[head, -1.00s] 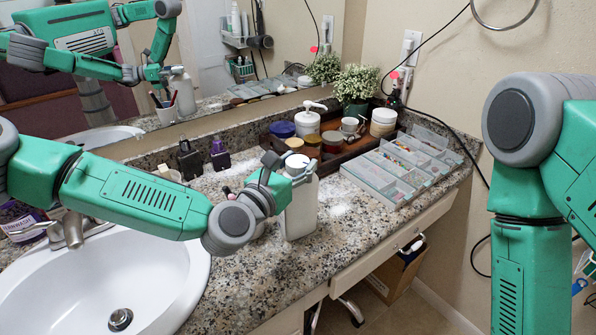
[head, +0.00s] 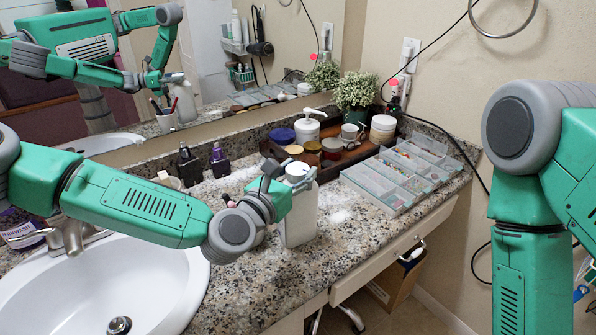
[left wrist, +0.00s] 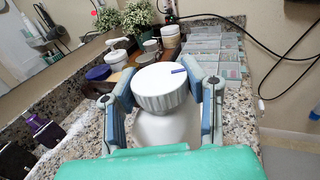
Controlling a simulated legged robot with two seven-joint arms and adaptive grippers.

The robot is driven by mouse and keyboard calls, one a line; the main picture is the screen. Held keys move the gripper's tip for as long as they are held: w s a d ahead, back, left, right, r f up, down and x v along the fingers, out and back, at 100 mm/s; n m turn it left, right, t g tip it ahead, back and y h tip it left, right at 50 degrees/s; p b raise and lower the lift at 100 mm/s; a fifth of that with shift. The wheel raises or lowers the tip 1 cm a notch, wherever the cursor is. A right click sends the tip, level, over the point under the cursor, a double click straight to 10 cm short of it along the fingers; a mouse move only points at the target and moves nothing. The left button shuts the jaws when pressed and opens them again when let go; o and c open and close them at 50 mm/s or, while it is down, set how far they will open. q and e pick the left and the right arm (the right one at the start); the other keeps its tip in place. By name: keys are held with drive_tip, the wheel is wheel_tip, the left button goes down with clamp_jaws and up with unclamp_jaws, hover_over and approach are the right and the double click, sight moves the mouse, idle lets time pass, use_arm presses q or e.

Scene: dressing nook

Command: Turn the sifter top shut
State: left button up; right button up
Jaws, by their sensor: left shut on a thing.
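The sifter is a white bottle (head: 300,220) standing upright on the granite counter, right of the sink. Its round white top (left wrist: 165,85) has a ribbed side and a short blue mark on its upper face, toward the right of centre in the left wrist view. My left gripper (head: 287,176) is shut on the top, with one finger on each side of it, as the left wrist view shows. The gripper and arm hide part of the bottle in both views. My right arm shows at the right edge of the head view, with its gripper out of frame.
The sink (head: 150,280) lies under my left arm. Dark bottles (head: 188,166) stand behind that arm. A wooden tray (head: 350,155) with jars and a pump bottle (head: 308,127) is behind the sifter. A clear divided organizer (head: 395,180) lies to the right. White powder dusts the counter.

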use_arm(q)
drive_tip(key=o, duration=1.2)
drive_tip(key=shift+o, duration=0.2)
drive_tip(key=v, duration=1.2)
drive_tip(key=shift+f, duration=0.1)
